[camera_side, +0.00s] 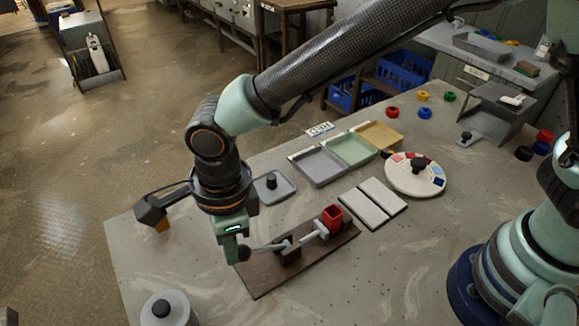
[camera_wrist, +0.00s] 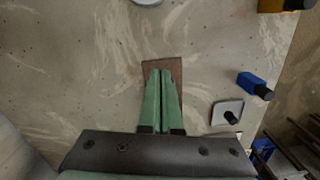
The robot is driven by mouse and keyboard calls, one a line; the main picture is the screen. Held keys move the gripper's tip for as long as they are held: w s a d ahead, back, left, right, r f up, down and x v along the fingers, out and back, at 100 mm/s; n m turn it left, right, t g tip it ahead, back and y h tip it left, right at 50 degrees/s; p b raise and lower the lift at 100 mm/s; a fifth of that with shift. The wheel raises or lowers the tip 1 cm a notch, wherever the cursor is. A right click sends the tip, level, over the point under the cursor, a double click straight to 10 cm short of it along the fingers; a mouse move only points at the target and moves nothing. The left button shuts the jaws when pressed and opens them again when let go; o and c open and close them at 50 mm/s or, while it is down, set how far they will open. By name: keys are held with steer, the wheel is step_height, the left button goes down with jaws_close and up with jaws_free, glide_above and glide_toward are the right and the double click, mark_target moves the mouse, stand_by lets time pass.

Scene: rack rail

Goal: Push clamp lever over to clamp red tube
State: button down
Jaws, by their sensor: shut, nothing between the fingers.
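The clamp sits on a brown board (camera_side: 262,281), with a bracket (camera_side: 288,250) near its middle. The clamp lever (camera_side: 265,247) is a thin metal rod lying low, pointing left from the bracket, with a dark knob (camera_side: 243,254) at its end. The red tube (camera_side: 332,215) stands at the board's far right end, beside a pale plunger (camera_side: 315,233). My gripper (camera_side: 231,256) is shut and empty, pointing down next to the knob; I cannot tell if they touch. In the wrist view my gripper (camera_wrist: 161,72) covers most of the board (camera_wrist: 150,68) and hides the lever.
Two pale plates (camera_side: 373,203) lie right of the board, near a round colour dial (camera_side: 415,175). Open trays (camera_side: 318,167) and a square plate with a black knob (camera_side: 272,188) lie behind. A round knobbed weight (camera_side: 167,308) stands at the front left.

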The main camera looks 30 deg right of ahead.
steer(key=s+a+r, duration=0.1)
steer(key=a+r, duration=0.6)
steer(key=r, duration=0.2)
steer(key=w+d+r+n+g+h, duration=0.1)
steer(key=w+d+r, duration=0.15)
steer(key=d, duration=0.35)
steer(key=w+d+r+n, duration=0.1)
steer(key=d+r, duration=0.2)
steer(key=d, duration=0.2)
step_height(320, 180, down, 13)
steer(key=s, duration=0.1)
steer(key=shift+a, duration=0.25)
steer(key=shift+s, duration=0.1)
